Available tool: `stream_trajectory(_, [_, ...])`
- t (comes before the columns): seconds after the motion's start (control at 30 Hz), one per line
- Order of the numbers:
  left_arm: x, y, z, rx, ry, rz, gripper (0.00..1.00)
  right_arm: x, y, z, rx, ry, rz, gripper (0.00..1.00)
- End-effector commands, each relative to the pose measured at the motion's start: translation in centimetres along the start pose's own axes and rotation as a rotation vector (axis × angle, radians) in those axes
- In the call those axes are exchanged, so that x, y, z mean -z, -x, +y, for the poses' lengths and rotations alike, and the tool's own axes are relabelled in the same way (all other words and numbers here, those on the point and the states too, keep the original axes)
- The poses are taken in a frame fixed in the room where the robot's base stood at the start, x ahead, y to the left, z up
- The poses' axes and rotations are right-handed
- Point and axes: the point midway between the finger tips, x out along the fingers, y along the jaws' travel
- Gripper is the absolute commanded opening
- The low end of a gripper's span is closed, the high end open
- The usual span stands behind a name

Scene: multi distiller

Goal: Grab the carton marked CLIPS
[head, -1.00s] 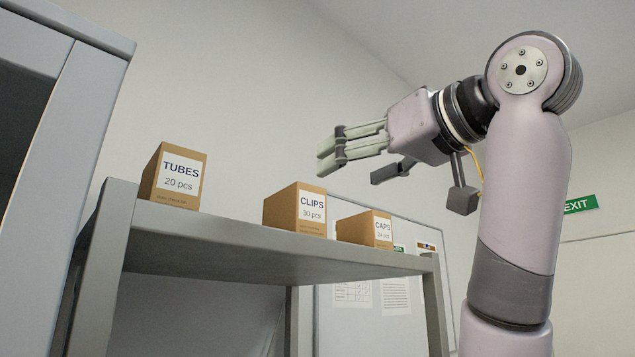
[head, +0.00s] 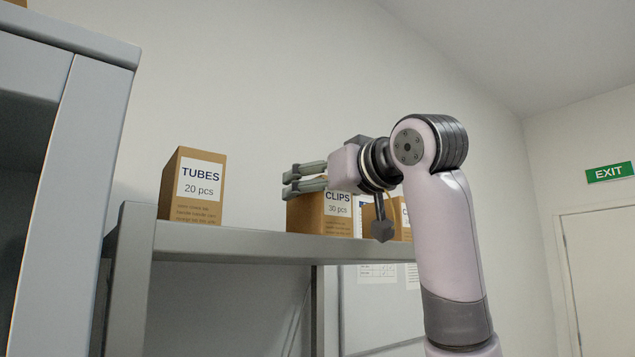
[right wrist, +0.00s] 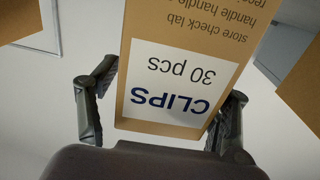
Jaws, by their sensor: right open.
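The CLIPS carton (head: 308,215) is a brown box with a white label reading "CLIPS 30 pcs". It stands upright on the grey shelf (head: 270,247), its top partly hidden by my right gripper (head: 291,182). In the right wrist view the carton (right wrist: 180,75) appears upside down, its label facing the camera. There my right gripper (right wrist: 172,85) is open, with one finger on each side of the carton in the picture. I cannot tell whether the fingers touch it or how far they reach along it. My left gripper is not in view.
The TUBES carton (head: 195,186) stands to the left on the same shelf. Another carton (head: 401,218), partly hidden by my right arm, stands to the right. A grey cabinet (head: 85,110) rises at the left. An EXIT sign (head: 609,172) hangs on the right wall.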

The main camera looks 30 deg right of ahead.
Motion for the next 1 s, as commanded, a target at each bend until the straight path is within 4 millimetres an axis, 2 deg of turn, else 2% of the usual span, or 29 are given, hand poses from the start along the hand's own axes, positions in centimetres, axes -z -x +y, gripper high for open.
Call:
stream_trajectory(0.33, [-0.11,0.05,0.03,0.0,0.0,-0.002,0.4,-0.04,-0.19,0.01,0.0,0.0,0.0,0.7])
stream_trajectory(1.0, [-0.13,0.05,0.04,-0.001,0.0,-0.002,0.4,-0.01,-0.16,-0.01,0.0,0.0,0.0,0.26])
